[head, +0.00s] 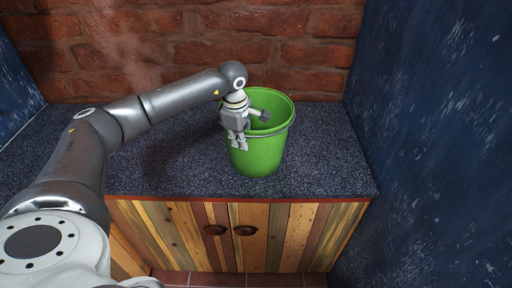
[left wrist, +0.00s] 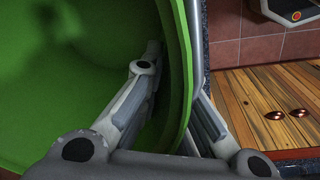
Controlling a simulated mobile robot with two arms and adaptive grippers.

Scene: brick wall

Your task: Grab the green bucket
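The green bucket (head: 258,155) stands upright on the dark speckled counter, with a grey handle (head: 286,131) lying around its rim. My left gripper (head: 252,130) is at the left side of the rim, pointing down. One finger is inside the bucket and the other outside, so the wall is between them. In the left wrist view the green wall (left wrist: 176,60) runs between the open fingers (left wrist: 176,95), with a visible gap beside the inner finger. Whether the outer finger touches the wall is hard to tell. My right gripper is not in view.
The counter (head: 330,165) is otherwise clear. A brick wall (head: 310,50) stands behind it and a dark blue wall (head: 430,130) closes its right side. Below is a wooden cabinet (head: 285,235) with two round knobs.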

